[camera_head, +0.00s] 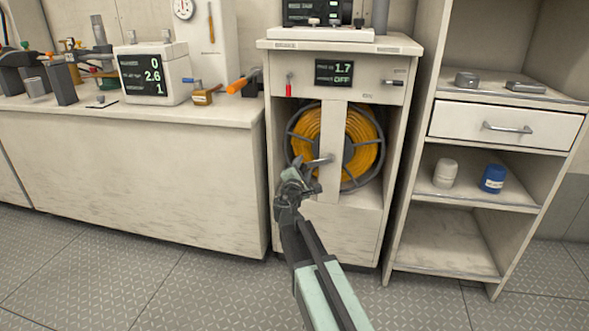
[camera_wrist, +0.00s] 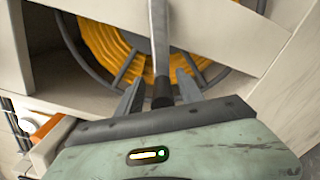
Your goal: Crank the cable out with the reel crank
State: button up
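The cable reel (camera_head: 364,128), wound with yellow-orange cable, sits in a white cabinet behind a pale upright board (camera_head: 333,125). The metal reel crank (camera_head: 320,161) sticks out to the left from the board. My gripper (camera_head: 301,178) is at the crank's outer end. In the wrist view the crank arm (camera_wrist: 159,45) runs down to a dark handle (camera_wrist: 162,93). The handle lies between the two fingers of my gripper (camera_wrist: 160,90), with gaps on both sides. The gripper is open. The handle's lower end is hidden behind the gripper body.
A display (camera_head: 334,73) above the reel reads 1.7 and OFF. A red-handled lever (camera_head: 289,86) is beside it. A bench (camera_head: 130,180) with instruments stands left. A shelf unit (camera_head: 450,210) with a drawer and two jars stands right. The floor in front is clear.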

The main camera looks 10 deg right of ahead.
jog(key=v, duration=0.7)
jog(key=shift+s+a, duration=0.2)
jog(key=shift+s, duration=0.2)
